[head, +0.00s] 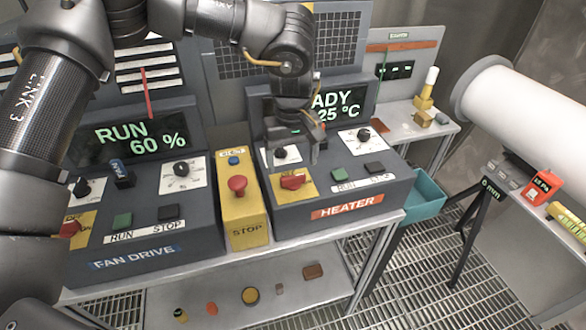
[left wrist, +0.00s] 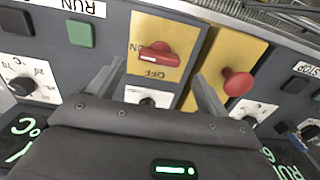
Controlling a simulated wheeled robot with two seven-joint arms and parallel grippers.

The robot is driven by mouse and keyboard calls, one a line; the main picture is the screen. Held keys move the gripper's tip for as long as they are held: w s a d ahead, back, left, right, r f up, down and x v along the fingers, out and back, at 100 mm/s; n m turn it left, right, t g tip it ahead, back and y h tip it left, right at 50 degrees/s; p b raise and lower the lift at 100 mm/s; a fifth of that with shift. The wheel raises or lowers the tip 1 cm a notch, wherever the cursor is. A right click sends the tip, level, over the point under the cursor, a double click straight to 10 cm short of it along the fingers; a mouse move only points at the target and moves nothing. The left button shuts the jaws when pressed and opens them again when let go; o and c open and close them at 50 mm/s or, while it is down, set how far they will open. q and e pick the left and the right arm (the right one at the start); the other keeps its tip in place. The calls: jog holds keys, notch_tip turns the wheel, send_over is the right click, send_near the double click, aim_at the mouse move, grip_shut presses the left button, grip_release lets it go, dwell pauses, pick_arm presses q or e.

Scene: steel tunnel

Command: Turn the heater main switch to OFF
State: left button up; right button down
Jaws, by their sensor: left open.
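The heater main switch (head: 292,181) is a red rotary handle on a yellow plate at the left of the heater console (head: 345,198). In the left wrist view the switch (left wrist: 155,56) shows upside down. Its handle lies sideways, in line with the ON label at the left; the OFF label (left wrist: 154,74) is below it. My left gripper (head: 292,162) is open and empty, just above and behind the switch in the head view. Its fingers (left wrist: 162,85) stand apart on either side of the switch plate's lower part, not visibly touching the switch. My right gripper is not in view.
A yellow box with a red stop button (head: 237,184) stands directly left of the heater console. The fan drive console (head: 135,215) is further left with a similar red switch. A dark knob (head: 280,152) lies close behind the heater switch. A teal bin (head: 425,195) hangs at the right.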

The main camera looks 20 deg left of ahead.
aim_at(293, 176)
pick_arm(q)
notch_tip(293, 176, down, 4)
jog(key=shift+d+r+p, duration=0.1)
jog(key=shift+r+p, duration=0.15)
jog(key=shift+p, duration=0.15)
jog(key=shift+s+f, duration=0.1)
jog(key=shift+f, duration=0.35)
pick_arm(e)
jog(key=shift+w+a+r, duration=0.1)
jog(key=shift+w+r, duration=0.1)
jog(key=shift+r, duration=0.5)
pick_arm(q)
jog(key=c, duration=1)
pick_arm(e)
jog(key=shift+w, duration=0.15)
